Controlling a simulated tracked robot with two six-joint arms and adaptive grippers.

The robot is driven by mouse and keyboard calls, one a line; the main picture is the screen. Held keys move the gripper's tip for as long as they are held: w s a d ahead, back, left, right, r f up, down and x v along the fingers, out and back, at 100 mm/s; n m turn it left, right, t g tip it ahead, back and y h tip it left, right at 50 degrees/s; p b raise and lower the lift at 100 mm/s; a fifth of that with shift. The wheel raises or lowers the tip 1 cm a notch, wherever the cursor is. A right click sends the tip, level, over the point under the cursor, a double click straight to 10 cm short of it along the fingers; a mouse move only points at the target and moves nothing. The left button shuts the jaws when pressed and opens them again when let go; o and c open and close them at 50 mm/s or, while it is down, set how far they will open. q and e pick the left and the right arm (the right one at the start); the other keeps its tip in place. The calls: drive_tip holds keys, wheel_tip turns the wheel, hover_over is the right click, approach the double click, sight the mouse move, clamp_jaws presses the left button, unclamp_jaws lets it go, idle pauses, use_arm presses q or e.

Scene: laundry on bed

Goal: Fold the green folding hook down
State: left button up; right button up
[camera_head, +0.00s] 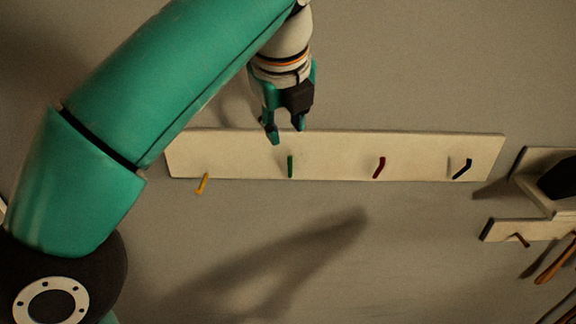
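A pale board (335,140) is fixed on the wall and carries folding hooks in a row. The green hook (290,166) stands near upright on the board, left of the middle. My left gripper (285,132) hangs above the green hook at the board's top edge, fingers pointing down. Its two fingers are apart and nothing is between them. A small gap shows between the fingertips and the hook. My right gripper is not in this view.
A yellow hook (202,184) juts out below the board's left end. A red hook (379,167) and a black hook (462,169) are on its right half. At the far right is a wall shelf (548,184), with a small rack (508,231) and hanging tools below. The wall under the board is clear.

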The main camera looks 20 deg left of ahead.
sight(290, 164)
use_arm(q)
drive_tip(key=b+x, duration=0.1)
drive_tip(key=x, duration=0.6)
drive_tip(key=b+x, duration=0.1)
drive_tip(key=x, duration=0.6)
drive_tip(key=shift+w+d+f, duration=0.1)
drive_tip(key=shift+d, duration=0.1)
clamp_jaws()
